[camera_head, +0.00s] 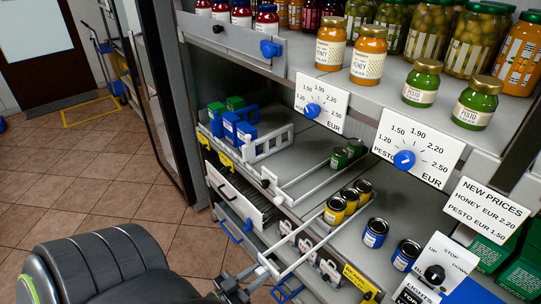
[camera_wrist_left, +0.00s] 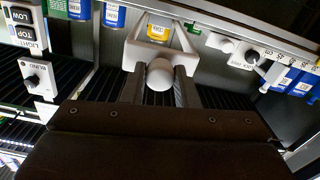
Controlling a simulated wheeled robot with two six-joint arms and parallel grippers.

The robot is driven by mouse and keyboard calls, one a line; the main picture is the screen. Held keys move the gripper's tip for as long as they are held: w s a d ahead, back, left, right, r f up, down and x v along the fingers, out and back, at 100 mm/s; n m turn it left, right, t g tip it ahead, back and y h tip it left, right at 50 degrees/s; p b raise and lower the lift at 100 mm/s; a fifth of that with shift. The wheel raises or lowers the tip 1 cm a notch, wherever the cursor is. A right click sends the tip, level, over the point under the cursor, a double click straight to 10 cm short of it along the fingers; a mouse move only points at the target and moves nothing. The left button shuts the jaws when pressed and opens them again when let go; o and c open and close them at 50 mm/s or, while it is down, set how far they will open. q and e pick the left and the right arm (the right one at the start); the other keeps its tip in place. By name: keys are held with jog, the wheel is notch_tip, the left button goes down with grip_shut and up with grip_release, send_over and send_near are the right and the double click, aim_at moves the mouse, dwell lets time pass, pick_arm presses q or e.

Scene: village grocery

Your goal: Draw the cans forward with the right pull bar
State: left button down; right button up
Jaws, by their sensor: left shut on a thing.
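The right pull bar (camera_head: 268,265) is a white frame with two long rods on the lower shelf. It reaches the shelf's front edge. Several yellow cans (camera_head: 335,212) stand in a row between its rods towards the far end. My left gripper (camera_head: 246,283) is at the bar's front end. In the left wrist view its fingers (camera_wrist_left: 160,88) are shut around the bar's white round knob (camera_wrist_left: 160,74), with a yellow can (camera_wrist_left: 158,28) just beyond the white block. The left pull bar (camera_head: 272,188) has green cans (camera_head: 340,158) at its far end. My right gripper is not in view.
Blue cans (camera_head: 375,232) stand right of the bar. Blue and green boxes (camera_head: 236,124) sit by a white rack at the left. Jars fill the upper shelf (camera_head: 290,70), which carries price dials. A control panel (camera_head: 437,270) is at lower right.

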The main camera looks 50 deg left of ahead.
pick_arm(q)
jog(key=shift+s, duration=0.55)
jog(key=c, duration=1.1)
grip_release()
jog(key=s+b, duration=0.1)
jog(key=s, duration=0.4)
jog(key=s+a+b, duration=0.1)
jog(key=s+b, duration=0.1)
jog(key=s, duration=0.4)
jog(key=s+b, duration=0.1)
jog(key=s, duration=0.5)
jog(key=shift+s+a, duration=0.2)
jog(key=shift+a, duration=0.05)
